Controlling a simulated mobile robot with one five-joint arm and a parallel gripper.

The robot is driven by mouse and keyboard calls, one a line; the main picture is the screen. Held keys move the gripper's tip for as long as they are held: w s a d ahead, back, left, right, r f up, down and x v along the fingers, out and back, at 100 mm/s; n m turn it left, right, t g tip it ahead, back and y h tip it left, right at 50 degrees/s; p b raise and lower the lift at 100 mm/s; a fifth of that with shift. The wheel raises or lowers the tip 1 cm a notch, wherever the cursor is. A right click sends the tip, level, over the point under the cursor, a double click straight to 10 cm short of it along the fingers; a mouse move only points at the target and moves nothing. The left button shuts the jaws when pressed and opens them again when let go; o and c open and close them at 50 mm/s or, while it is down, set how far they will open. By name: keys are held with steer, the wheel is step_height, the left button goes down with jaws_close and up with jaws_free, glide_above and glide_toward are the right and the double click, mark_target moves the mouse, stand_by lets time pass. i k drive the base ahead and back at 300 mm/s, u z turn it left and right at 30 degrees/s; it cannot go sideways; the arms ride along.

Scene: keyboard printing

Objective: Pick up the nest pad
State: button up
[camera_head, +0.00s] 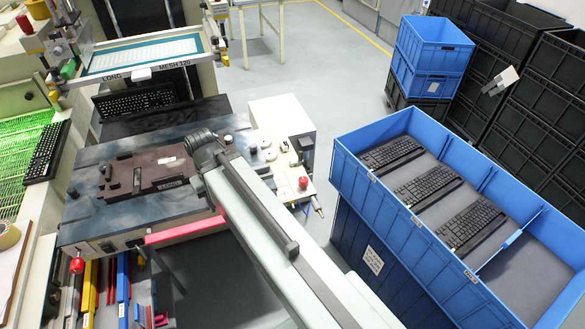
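A dark brown-red plate with cut edges and a small white label, which looks like the nest pad (146,173), lies flat on the dark bed (95,212) of the printing machine at the left. My pale arm comes up from the bottom and reaches over the right side of the bed. Its dark end (203,144) is at the plate's right edge and covers part of it. I cannot tell if it touches the plate. My gripper's fingers cannot be made out there, so its opening is hidden.
A framed screen (150,53) hangs above the back of the bed. A white control box (285,118) with a red button stands right of it. A blue crate (353,165) holding several keyboards is at the right. Black crates (545,75) stack behind. Floor between is clear.

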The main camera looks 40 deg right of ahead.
mark_target(264, 171)
steer(key=z, duration=0.2)
steer(key=k, duration=0.25)
steer(key=z, duration=0.4)
steer(key=i, duration=0.6)
steer(key=u, duration=0.05)
steer(key=k, duration=1.35)
steer(key=u, duration=0.3)
steer(key=i, duration=0.85)
steer(key=u, duration=0.9)
steer(key=i, duration=0.8)
steer(key=u, duration=0.05)
